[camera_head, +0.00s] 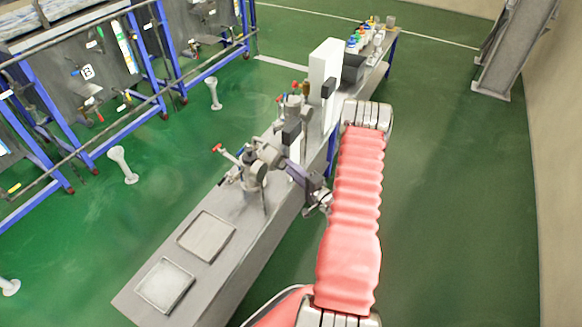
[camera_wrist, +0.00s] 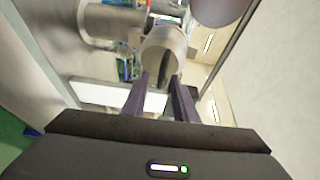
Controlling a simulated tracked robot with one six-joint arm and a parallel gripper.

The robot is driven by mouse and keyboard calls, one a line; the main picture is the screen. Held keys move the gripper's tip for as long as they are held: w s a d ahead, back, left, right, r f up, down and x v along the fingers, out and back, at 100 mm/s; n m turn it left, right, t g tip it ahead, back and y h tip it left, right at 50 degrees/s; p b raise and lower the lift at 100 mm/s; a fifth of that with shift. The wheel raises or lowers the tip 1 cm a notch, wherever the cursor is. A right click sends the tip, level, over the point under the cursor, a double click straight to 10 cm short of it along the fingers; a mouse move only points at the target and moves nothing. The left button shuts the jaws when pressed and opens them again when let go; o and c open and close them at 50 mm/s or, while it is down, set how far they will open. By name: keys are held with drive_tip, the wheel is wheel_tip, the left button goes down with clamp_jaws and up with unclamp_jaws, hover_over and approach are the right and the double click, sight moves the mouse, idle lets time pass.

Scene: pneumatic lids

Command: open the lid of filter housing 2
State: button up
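Metal filter housings stand in a row on a long grey bench (camera_head: 225,255). The nearest housing (camera_head: 255,177) has a pipe with a red-handled valve (camera_head: 217,148) on its left. I cannot read any housing number. My gripper (camera_head: 281,163) reaches in from the right, its fingers close beside the top of this housing. In the wrist view, my gripper's two dark fingers (camera_wrist: 161,76) are apart. A pale metal cylindrical part (camera_wrist: 163,48) lies at their tips; I cannot tell whether they touch it. A larger metal cylinder (camera_wrist: 108,22) lies to the upper left. The lid's state is unclear.
Two flat square plates (camera_head: 206,236) (camera_head: 165,284) lie on the bench's near end. A tall white block (camera_head: 323,85) stands behind the housings, and coloured bottles (camera_head: 353,42) stand at the far end.

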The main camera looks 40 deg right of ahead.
drive_tip(key=shift+w, duration=0.7)
drive_tip(key=shift+c, duration=0.4)
clamp_jaws()
drive_tip(key=shift+s+f, duration=0.1)
idle(0.5)
